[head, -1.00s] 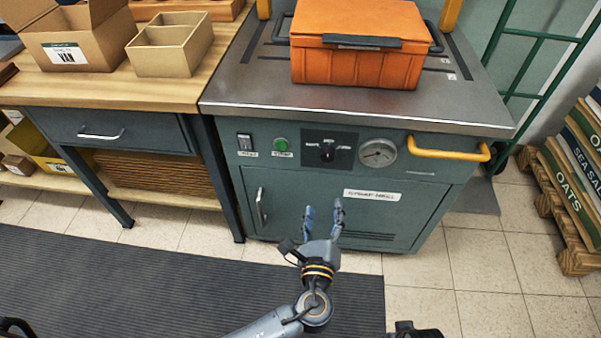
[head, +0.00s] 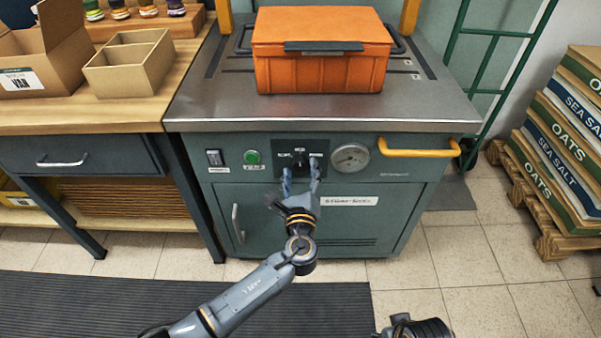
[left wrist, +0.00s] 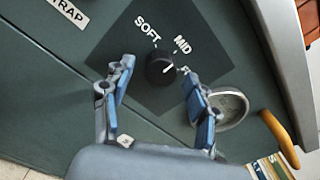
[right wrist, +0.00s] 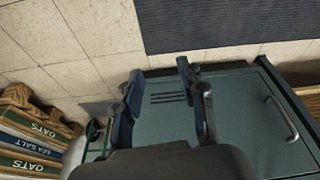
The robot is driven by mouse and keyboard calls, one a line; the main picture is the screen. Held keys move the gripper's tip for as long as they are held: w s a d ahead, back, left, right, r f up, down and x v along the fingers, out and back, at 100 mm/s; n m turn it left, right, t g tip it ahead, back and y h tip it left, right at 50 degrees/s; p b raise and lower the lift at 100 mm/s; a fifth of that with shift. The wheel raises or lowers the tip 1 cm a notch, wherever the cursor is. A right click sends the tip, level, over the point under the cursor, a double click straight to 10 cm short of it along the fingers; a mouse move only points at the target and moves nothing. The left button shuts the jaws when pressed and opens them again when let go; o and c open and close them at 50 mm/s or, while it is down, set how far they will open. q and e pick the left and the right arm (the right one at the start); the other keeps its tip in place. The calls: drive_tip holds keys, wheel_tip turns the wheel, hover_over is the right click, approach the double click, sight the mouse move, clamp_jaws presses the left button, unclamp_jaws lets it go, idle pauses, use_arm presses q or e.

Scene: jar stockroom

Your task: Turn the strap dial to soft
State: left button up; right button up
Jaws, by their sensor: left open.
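The strap dial (head: 300,160) is a black knob on a dark panel on the green machine's front. In the left wrist view the dial (left wrist: 160,67) has the labels SOFT and MID, and a third label mostly hidden by a finger. Its white mark points right, toward the side of the third label, away from SOFT. My left gripper (head: 301,172) is open in front of the dial, its fingertips just below and to either side of the knob; contact is not evident. My right gripper (right wrist: 160,70) is open and empty, low before the cabinet door.
A green button (head: 252,157) and a switch (head: 214,157) sit left of the dial, a gauge (head: 350,158) and a yellow handle (head: 418,151) right. An orange case (head: 322,50) rests on top. A wooden bench (head: 90,115) stands left, stacked sacks (head: 565,130) right.

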use_arm(q)
drive_tip(key=shift+w, duration=0.2)
drive_tip(key=shift+c, duration=0.5)
drive_tip(key=c, duration=1.1)
